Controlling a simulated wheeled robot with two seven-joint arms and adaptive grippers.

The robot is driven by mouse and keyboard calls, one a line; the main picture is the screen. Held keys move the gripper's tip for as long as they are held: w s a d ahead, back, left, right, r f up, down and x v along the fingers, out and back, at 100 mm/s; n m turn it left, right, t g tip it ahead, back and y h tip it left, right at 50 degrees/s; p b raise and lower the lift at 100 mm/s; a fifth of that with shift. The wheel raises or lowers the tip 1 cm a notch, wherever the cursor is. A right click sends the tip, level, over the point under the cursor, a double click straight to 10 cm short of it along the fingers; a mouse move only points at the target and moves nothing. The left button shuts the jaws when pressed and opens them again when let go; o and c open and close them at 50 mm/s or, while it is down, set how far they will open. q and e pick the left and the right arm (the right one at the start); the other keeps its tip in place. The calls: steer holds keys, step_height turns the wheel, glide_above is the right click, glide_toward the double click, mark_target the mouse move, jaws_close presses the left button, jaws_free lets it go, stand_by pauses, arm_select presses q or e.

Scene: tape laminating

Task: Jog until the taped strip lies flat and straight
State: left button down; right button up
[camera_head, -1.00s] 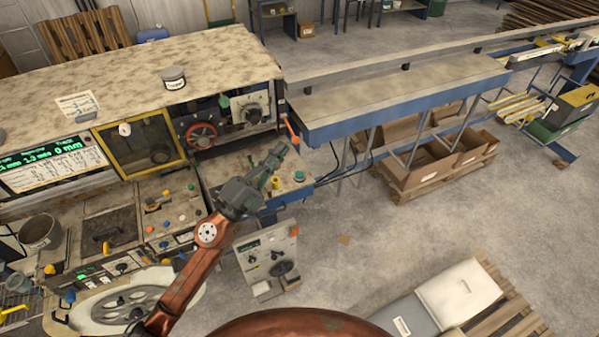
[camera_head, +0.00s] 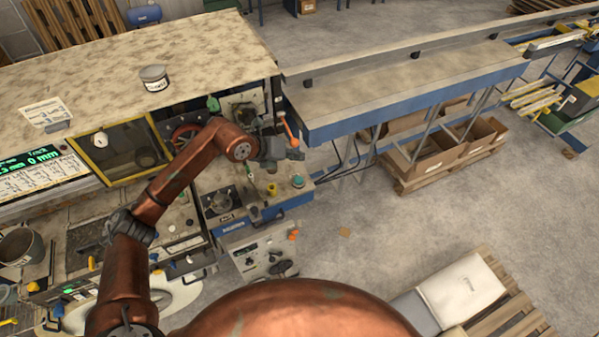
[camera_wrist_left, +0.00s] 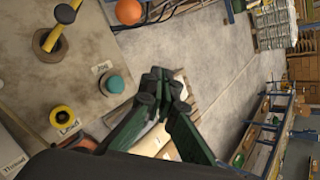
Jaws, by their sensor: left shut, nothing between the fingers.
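My left gripper (camera_head: 293,150) is shut and empty above the small control panel at the machine's right end. The teal button (camera_head: 298,181) stands on that panel below the gripper. In the left wrist view, my left gripper (camera_wrist_left: 165,88) is to the right of the teal button (camera_wrist_left: 115,84), apart from it in the picture. A small label beside this button seems to read Jog. A yellow button (camera_head: 272,188) is left of it. No taped strip can be made out; my arm covers part of the machine front. My right gripper is not in view.
An orange-handled lever (camera_head: 288,128) rises close behind the gripper; its orange ball (camera_wrist_left: 129,11) shows in the wrist view. A long blue-edged outfeed table (camera_head: 400,95) extends right. The green display (camera_head: 35,170) shows 0 mm.

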mark_target(297, 180)
arm_select(q)
steer(key=f+b, duration=0.2)
steer(key=f, duration=0.2)
steer(key=f+b, duration=0.2)
steer(key=f, duration=0.2)
steer(key=shift+a+f+b, duration=0.2)
steer(key=shift+f+b, duration=0.2)
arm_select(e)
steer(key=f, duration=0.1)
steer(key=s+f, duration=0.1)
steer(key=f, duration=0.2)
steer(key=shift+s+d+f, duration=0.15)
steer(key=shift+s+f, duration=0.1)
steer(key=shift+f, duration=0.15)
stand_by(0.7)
arm_select(q)
steer(key=shift+f+b, duration=0.35)
steer(key=shift+f, duration=0.05)
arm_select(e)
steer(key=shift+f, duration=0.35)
